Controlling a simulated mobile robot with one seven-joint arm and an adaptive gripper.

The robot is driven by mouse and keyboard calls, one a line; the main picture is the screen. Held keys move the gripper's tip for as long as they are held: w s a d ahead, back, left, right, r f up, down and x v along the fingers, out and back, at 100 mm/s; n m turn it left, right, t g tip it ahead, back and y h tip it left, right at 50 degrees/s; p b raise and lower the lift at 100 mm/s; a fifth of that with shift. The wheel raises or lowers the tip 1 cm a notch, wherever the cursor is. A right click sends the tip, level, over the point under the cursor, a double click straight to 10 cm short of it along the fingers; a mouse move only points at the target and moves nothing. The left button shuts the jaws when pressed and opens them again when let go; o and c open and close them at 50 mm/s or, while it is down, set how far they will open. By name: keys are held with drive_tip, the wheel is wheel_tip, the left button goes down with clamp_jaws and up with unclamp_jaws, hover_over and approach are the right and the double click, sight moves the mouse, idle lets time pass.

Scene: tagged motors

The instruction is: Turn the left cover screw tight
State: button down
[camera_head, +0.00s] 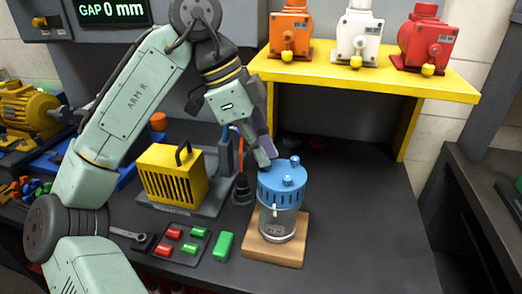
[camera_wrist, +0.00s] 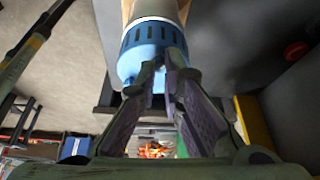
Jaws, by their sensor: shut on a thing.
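The motor stands upright on a wooden block (camera_head: 290,250), with a clear lower body and a blue slotted cover (camera_head: 281,198) on top. The cover also shows in the wrist view (camera_wrist: 146,36). On the cover's top, a blue screw (camera_head: 294,161) stands up at the right, and a small blue knob (camera_head: 287,180) sits nearer the front. My gripper (camera_head: 265,158) reaches down to the left edge of the cover's top. In the wrist view, my gripper (camera_wrist: 165,66) has its fingertips close together at the cover, shut on the left cover screw, which the fingers mostly hide.
A yellow shelf (camera_head: 360,77) with orange, white and red motors stands behind. A yellow slotted box (camera_head: 172,175) is at the left, and a green block (camera_head: 223,246) lies left of the wooden block. The bench right of the motor is clear. The display (camera_head: 112,10) reads "GAP 0 mm".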

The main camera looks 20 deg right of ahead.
drive_tip(key=c, duration=1.6)
unclamp_jaws()
drive_tip(key=v, duration=1.2)
drive_tip(key=shift+w+d, duration=0.1)
drive_tip(key=shift+f, duration=0.1)
